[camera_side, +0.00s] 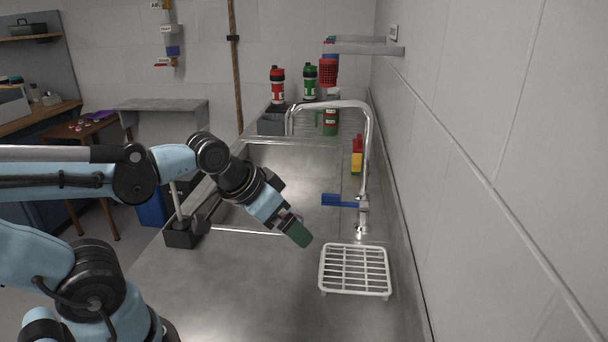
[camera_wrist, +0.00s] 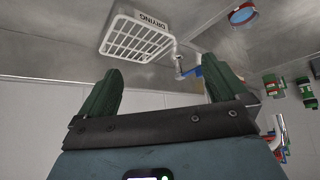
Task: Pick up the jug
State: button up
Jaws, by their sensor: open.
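No object can be named the jug with certainty. A green container with a side handle and a pale and red band (camera_side: 330,124) stands on the ribbed drainboard behind the tap in the side view. A round blue and red rimmed object (camera_wrist: 242,14) is at the top right of the wrist view, cut by the frame edge; I cannot tell what it is. My gripper (camera_side: 298,233) hangs over the front edge of the sink, tilted down to the right. In the wrist view its green fingers (camera_wrist: 168,75) are apart with nothing between them.
A white drying rack (camera_side: 354,270) lies right of my gripper. The tall tap (camera_side: 367,160) with a blue lever (camera_side: 340,200) stands between sink and wall. Red (camera_side: 277,86) and green (camera_side: 309,84) bottles stand at the back.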

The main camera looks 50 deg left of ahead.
jog(key=w+a+f+n+g+y, duration=0.1)
jog(key=w+a+f, duration=0.25)
jog(key=a, duration=0.35)
jog(key=w+a+f+n+g, duration=0.1)
jog(key=w+a+f+n, duration=0.15)
jog(key=w+a, duration=0.3)
jog(key=w+a+f+n+g+y, duration=0.1)
jog(key=w+a+f, duration=0.3)
jog(key=a, duration=0.4)
jog(key=x, duration=1.2)
jog(key=shift+d, duration=0.15)
jog(key=shift+f, duration=0.1)
grip_shut()
